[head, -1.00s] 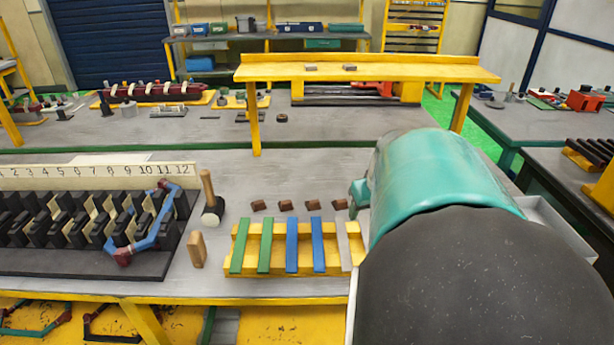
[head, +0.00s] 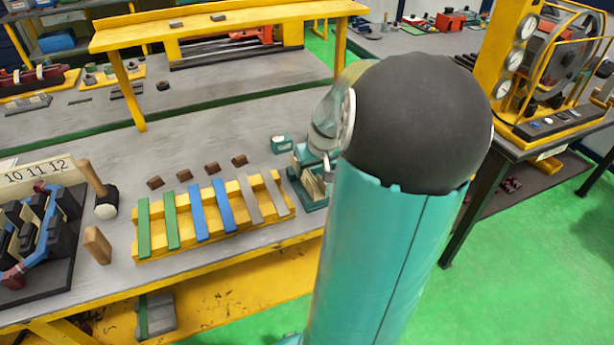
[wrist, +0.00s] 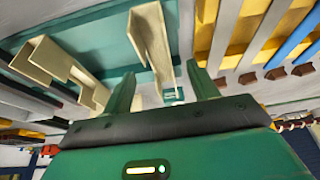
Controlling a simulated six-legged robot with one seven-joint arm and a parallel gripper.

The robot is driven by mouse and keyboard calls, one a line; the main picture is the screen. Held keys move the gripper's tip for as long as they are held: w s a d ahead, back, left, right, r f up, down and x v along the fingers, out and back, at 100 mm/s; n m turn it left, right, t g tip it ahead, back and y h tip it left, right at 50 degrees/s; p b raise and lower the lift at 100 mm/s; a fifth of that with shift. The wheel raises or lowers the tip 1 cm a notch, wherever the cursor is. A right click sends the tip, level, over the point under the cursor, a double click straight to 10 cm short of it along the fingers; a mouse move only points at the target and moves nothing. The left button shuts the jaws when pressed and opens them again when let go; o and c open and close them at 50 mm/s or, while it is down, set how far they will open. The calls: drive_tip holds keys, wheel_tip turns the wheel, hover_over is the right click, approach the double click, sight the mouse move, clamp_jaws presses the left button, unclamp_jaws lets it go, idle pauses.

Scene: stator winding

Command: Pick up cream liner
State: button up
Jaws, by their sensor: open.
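Cream liners, folded channel-shaped pieces, stand in a green tray (head: 309,203) on the bench, left of my arm in the head view. In the wrist view one cream liner (wrist: 150,38) lies ahead of my gripper (wrist: 160,72), roughly in line with the gap between its two green fingers. Another cream liner (wrist: 45,62) is further left, with more cream pieces beside it. My gripper is open and holds nothing. I cannot tell how far the fingers are from the nearest liner. In the head view my arm hides the gripper and part of the tray.
A yellow rack (head: 180,238) with green, blue and grey strips sits left of the tray. Several brown blocks (head: 197,169), a small green box (head: 282,144), a mallet (head: 103,200) and a wooden block (head: 97,245) are near. A yellow raised shelf (head: 230,22) stands behind.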

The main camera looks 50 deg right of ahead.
sight(310, 176)
drive_tip(key=shift+x, duration=2.95)
drive_tip(key=shift+w+d+r, duration=0.1)
drive_tip(key=shift+d, duration=0.05)
drive_tip(key=c, duration=0.8)
